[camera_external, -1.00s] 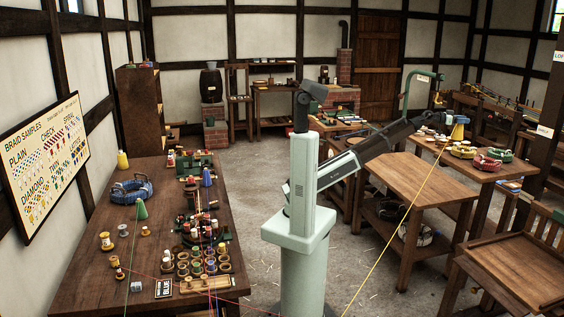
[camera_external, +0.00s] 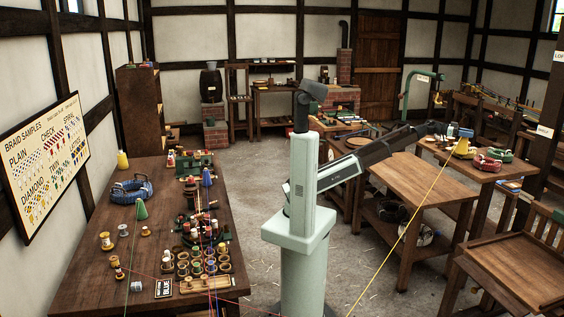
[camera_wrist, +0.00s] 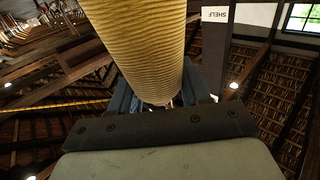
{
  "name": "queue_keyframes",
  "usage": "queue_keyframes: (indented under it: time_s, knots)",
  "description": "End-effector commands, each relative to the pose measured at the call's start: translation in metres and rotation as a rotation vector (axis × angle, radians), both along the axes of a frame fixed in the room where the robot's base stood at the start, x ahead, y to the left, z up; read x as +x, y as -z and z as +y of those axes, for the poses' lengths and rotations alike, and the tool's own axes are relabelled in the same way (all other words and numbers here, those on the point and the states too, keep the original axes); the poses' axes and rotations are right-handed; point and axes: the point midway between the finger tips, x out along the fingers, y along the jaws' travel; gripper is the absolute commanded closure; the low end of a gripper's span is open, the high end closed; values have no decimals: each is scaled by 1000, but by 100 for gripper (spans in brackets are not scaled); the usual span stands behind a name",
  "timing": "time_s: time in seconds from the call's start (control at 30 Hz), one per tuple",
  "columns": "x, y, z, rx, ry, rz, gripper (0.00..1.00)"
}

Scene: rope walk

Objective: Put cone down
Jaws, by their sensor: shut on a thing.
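My gripper (camera_wrist: 155,103) is shut on a yellow ribbed cone (camera_wrist: 140,45), which fills the upper middle of the wrist view. The cone's far end runs out of that picture. In the external view my arm reaches right, with blue fingers (camera_external: 465,132) over the table at the right. A yellow shape (camera_external: 461,147) shows just below them. It is too small to tell how much of it is the cone and how much a coil behind. Whether the cone touches the table cannot be told. A taut yellow strand (camera_external: 410,220) runs from there to the bottom edge.
Red coil (camera_external: 487,164) and green coil (camera_external: 501,155) lie on the right table, close to the fingers. The brown table (camera_external: 425,178) in front has a bare top. A post with a sign (camera_external: 544,131) stands to the right. A loaded bench (camera_external: 75,265) is at left.

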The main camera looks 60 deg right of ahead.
Motion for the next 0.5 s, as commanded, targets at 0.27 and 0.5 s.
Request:
queue_keyframes:
  time_s: [0.27,0.5]
  knots:
    - [1,23,0,1,-1,0,100]
    - [0,47,0,0,-2,1,100]
